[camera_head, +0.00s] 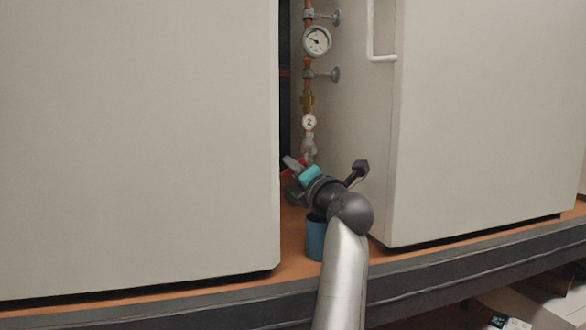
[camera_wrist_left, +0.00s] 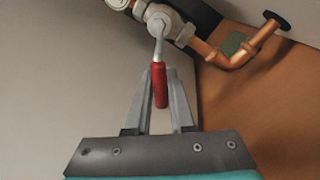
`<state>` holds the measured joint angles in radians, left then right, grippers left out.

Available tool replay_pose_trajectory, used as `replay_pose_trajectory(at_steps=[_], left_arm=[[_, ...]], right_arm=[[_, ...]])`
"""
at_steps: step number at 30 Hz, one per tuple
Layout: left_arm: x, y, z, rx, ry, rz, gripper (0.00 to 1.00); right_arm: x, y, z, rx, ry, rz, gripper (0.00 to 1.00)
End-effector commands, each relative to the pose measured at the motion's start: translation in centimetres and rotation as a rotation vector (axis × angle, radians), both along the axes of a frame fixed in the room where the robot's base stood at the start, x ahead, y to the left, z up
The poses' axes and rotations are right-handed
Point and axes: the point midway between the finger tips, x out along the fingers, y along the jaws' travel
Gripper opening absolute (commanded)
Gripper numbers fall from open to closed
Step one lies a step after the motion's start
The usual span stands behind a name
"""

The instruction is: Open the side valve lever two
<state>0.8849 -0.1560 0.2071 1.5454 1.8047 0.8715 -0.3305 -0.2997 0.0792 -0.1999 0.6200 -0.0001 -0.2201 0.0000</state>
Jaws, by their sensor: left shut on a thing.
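The red valve lever (camera_wrist_left: 160,85) hangs from a silver valve body (camera_wrist_left: 166,22) in the left wrist view. In the head view a small part of the red lever (camera_head: 293,171) shows beside my fingers, below the round tag marked 2 (camera_head: 309,122). My left gripper (camera_head: 290,162) reaches into the gap between the two cabinets. In the wrist view the fingers of my left gripper (camera_wrist_left: 160,90) are shut on the red handle, one on each side. Part of the valve is hidden behind my gripper in the head view. My right gripper is not in view.
A copper pipe with a pressure gauge (camera_head: 316,41) runs above the valve. Large pale cabinets stand to the left (camera_head: 140,140) and right (camera_head: 480,120) of the narrow gap. A bent copper pipe (camera_wrist_left: 240,55) lies right of the lever in the wrist view.

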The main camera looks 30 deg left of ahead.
Motion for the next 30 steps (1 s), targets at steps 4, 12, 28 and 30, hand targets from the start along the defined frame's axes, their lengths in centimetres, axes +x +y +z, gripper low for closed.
replay_pose_trajectory(at_steps=[4, 12, 28, 30], left_arm=[[0.06, -0.05, -0.20, -0.005, 0.000, -0.001, 0.00], [0.06, -0.05, -0.20, -0.004, 0.002, -0.001, 0.28], [0.01, -0.01, -0.04, -0.002, 0.000, 0.000, 0.50], [0.00, 0.00, -0.02, -0.001, 0.001, 0.000, 0.50]], right_arm=[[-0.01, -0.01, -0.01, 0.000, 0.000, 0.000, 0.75], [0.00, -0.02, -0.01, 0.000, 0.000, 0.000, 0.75], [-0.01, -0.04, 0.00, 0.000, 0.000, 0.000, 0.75], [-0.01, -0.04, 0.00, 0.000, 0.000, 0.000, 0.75]])
